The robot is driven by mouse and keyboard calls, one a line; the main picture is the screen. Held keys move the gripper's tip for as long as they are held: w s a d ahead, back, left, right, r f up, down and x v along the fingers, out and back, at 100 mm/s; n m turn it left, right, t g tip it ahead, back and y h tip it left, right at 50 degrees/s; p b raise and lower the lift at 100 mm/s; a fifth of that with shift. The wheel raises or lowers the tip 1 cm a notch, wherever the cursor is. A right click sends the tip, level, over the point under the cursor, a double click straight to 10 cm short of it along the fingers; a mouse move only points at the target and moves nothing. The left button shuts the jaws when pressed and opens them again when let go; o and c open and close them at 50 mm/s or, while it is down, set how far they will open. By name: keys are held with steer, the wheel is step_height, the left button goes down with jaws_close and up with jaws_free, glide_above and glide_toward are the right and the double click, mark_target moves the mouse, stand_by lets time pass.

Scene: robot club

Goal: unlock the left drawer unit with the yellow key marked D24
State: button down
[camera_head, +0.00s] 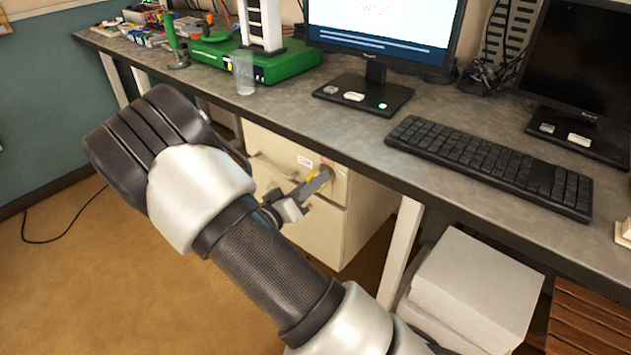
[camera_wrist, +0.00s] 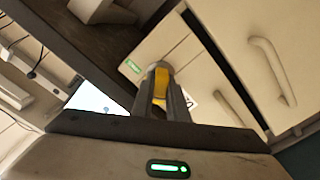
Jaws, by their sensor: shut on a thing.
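The cream drawer unit (camera_head: 320,225) stands under the desk in the head view. Its front, with curved handles, also shows tilted in the wrist view (camera_wrist: 222,55). My gripper (camera_head: 319,181) is at the upper right of the unit's front, close against it. It is shut on the yellow key (camera_head: 312,176), which shows between the fingers in the wrist view (camera_wrist: 161,84). The key's marking is not readable. The lock and the key's tip are hidden by the fingers, so I cannot tell whether the key is in the lock.
The grey desk (camera_head: 290,100) overhangs the unit just above my gripper. A white desk leg (camera_head: 402,250) and stacked white boxes (camera_head: 475,285) stand to the right. A keyboard (camera_head: 490,162) lies on the desk. The floor (camera_head: 110,280) at left is open, with a black cable.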

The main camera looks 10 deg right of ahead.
steer(key=shift+m, duration=1.8)
steer(key=c, duration=1.1)
jaws_free()
steer(key=shift+v, duration=4.5)
